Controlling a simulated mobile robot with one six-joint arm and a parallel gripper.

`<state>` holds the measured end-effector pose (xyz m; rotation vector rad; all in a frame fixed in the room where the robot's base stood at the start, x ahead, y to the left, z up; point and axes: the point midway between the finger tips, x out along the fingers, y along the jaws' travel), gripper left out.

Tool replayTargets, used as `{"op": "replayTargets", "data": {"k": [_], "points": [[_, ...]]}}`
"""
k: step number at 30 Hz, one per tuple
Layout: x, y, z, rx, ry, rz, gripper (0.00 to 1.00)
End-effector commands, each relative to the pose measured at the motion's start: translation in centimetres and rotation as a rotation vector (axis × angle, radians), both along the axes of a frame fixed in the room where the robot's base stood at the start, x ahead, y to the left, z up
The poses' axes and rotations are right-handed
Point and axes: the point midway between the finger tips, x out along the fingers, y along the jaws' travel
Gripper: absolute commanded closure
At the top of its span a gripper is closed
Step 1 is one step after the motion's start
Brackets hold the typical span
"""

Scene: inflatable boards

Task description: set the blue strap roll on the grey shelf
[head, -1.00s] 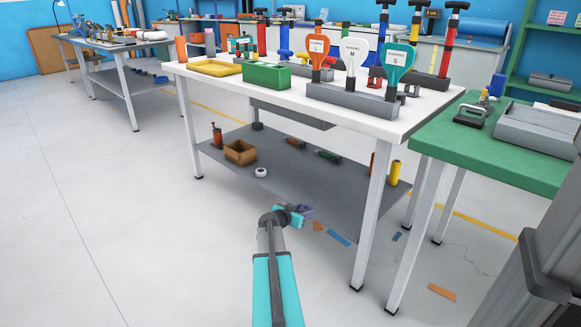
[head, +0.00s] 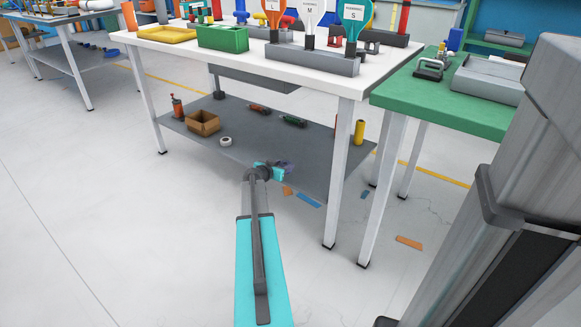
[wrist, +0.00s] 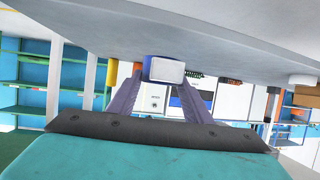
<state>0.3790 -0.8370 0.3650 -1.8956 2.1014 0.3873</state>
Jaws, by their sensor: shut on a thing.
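The grey shelf (head: 300,155) is the lower board under the white-topped workbench. My gripper (head: 287,165), with purple fingers, is at the shelf's near edge in the head view. In the wrist view my gripper (wrist: 163,84) is shut on the blue strap roll (wrist: 165,70), which shows a pale face with a blue rim between the fingertips. The wrist picture looks upside down, with the grey shelf (wrist: 230,40) across its top. The roll seems close to the shelf surface; I cannot tell whether it touches. The roll is not clear in the head view.
On the shelf are a brown box (head: 203,122), a white roll (head: 226,141), a red bottle (head: 178,106) and a yellow cylinder (head: 359,132). Bench legs (head: 340,170) stand to the right. The shelf's middle and front are clear. Flat scraps (head: 308,200) lie on the floor.

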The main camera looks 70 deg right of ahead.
Motion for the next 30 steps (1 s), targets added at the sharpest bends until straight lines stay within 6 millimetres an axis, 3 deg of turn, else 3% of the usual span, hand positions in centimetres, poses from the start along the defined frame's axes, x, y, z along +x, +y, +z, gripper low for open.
{"op": "replayTargets", "data": {"k": [9,15,30], "points": [[-0.7,-4.8,-0.5,-0.001,-0.002,-0.001,0.78],[-1.2,-6.7,-0.7,0.000,-0.002,-0.001,0.78],[-1.3,-7.1,-1.1,0.000,0.000,0.001,0.78]]}}
